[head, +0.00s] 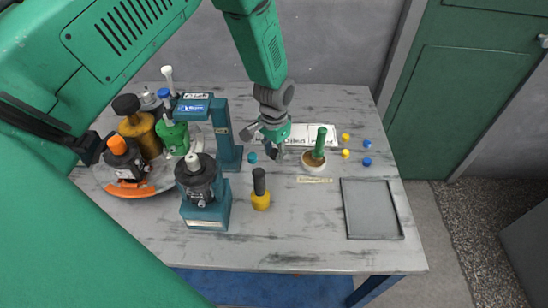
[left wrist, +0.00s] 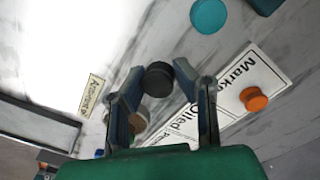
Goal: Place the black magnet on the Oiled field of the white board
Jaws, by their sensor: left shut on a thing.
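The black magnet (left wrist: 158,78) is a short dark disc between the fingertips of my left gripper (left wrist: 159,80) in the left wrist view. The gripper is shut on it. The white board (left wrist: 262,68) lies flat beyond the fingers, with "Marked" and part of "Oiled" readable; the right finger hides some of it. An orange disc (left wrist: 253,99) sits on the Marked side. In the head view my left gripper (head: 263,142) is at the left end of the white board (head: 328,129) and covers part of it. I cannot make out the magnet clearly there. My right gripper is not in view.
A teal disc (head: 252,157) lies near the gripper. A bowl with a green-handled tool (head: 320,142) stands in front of the board. Yellow and blue pieces (head: 367,161) lie to its right. A grey tray (head: 372,210) is front right; a teal machine (head: 205,205) stands left.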

